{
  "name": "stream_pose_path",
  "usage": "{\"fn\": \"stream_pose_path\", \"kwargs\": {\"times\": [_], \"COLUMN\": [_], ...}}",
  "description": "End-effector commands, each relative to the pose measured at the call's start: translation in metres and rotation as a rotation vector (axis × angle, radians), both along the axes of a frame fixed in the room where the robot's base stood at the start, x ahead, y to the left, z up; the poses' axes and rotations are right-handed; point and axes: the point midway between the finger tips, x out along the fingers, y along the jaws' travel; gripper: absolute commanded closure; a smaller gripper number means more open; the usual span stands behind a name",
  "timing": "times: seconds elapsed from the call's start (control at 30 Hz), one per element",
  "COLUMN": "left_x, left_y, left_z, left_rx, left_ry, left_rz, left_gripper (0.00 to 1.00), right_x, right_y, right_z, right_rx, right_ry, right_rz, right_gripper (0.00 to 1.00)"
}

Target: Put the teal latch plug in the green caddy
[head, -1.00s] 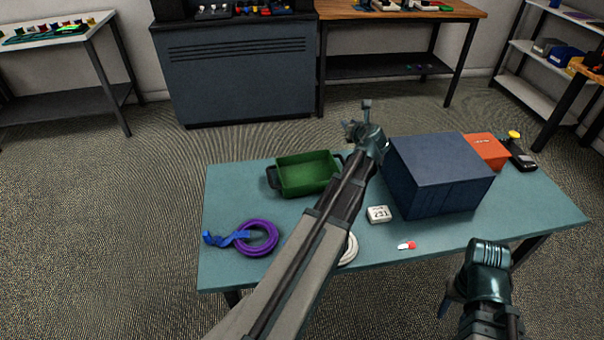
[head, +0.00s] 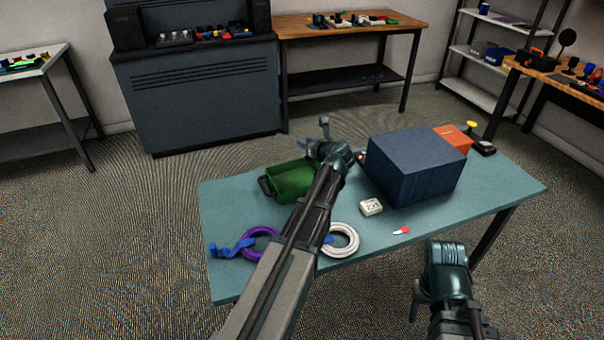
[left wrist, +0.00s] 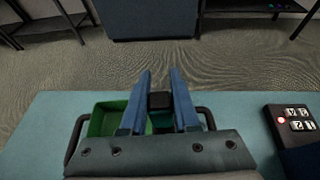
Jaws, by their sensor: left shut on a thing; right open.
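The green caddy (head: 290,184) is an open-topped tray with dark handles at the table's back left. It also shows in the left wrist view (left wrist: 98,124), partly behind my gripper. My left gripper (head: 322,140) is above the caddy's right end in the head view. In the left wrist view its two blue fingers (left wrist: 160,92) are shut on a small block with a black top and teal below, the teal latch plug (left wrist: 161,118). The plug is over the caddy area; its height cannot be told. My right gripper (head: 416,302) is open and empty off the table's front edge.
A large dark blue box (head: 415,170) stands right of the caddy, with an orange box (head: 455,138) behind. A purple coil (head: 250,236) with a blue strap, a white coil (head: 349,236), a white block (head: 371,206) and a red-white piece (head: 401,231) lie in front.

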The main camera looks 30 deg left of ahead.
Motion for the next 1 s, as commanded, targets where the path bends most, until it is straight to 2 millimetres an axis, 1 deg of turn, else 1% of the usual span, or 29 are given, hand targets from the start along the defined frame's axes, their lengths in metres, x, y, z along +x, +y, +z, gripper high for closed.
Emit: {"fn": "stream_pose_path", "kwargs": {"times": [0.03,0.2,0.27,0.33,0.5,0.57,0.67,0.83,0.9,1.0], "left_x": [0.000,0.000,0.000,0.000,0.000,0.000,0.000,0.000,0.000,0.000], "left_y": [0.000,0.000,0.000,0.000,0.000,0.000,0.000,0.000,0.000,0.000], "left_z": [-0.014,-0.041,-0.048,-0.052,-0.051,-0.053,-0.063,-0.085,-0.089,-0.088], "left_rx": [0.000,0.000,0.000,0.000,0.000,0.000,0.000,0.000,0.000,0.000], "left_ry": [0.000,0.000,0.000,0.000,0.000,0.000,0.000,0.000,0.000,0.000], "left_rz": [0.000,0.000,0.000,0.000,0.000,0.000,0.000,0.000,0.000,0.000], "left_gripper": [1.00,1.00,1.00,1.00,1.00,1.00,1.00,1.00,1.00,1.00], "right_x": [0.000,0.000,0.000,0.000,0.000,0.000,0.000,0.000,0.000,0.000], "right_y": [0.000,0.000,0.000,0.000,0.000,0.000,0.000,0.000,0.000,0.000], "right_z": [-0.014,-0.041,-0.048,-0.052,-0.051,-0.054,-0.063,-0.085,-0.090,-0.089], "right_rx": [0.000,0.000,0.000,0.000,0.000,0.000,0.000,0.000,0.000,0.000], "right_ry": [0.000,0.000,0.000,0.000,0.000,0.000,0.000,0.000,0.000,0.000], "right_rz": [0.000,0.000,0.000,0.000,0.000,0.000,0.000,0.000,0.000,0.000], "right_gripper": [0.50,0.50,0.50,0.50,0.50,0.50,0.50,0.50,0.50,0.50]}}
